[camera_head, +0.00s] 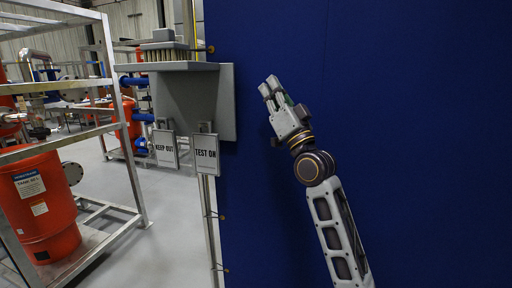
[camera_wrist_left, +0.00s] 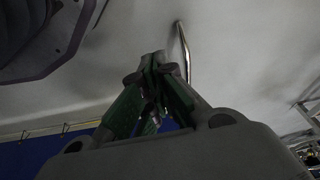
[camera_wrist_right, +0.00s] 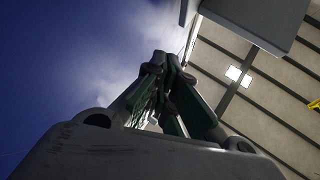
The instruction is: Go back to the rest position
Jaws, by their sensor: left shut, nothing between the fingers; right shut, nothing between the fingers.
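My right gripper (camera_head: 270,87) is raised in front of a blue wall panel in the head view, to the right of a grey wall box. Its fingers are together and empty, and they also show in the right wrist view (camera_wrist_right: 165,65) pointing upward. My left gripper is outside the head view. In the left wrist view my left gripper (camera_wrist_left: 155,62) has its fingers together with nothing between them, against a pale grey surface.
The blue panel (camera_head: 430,120) fills the right side. A grey box (camera_head: 190,105) with a shelf juts out beside signs reading "KEEP OUT" (camera_head: 165,148) and "TEST ON" (camera_head: 206,154). A metal frame (camera_head: 122,150) with an orange tank (camera_head: 40,205) stands left. Grey floor (camera_head: 170,215) is clear between.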

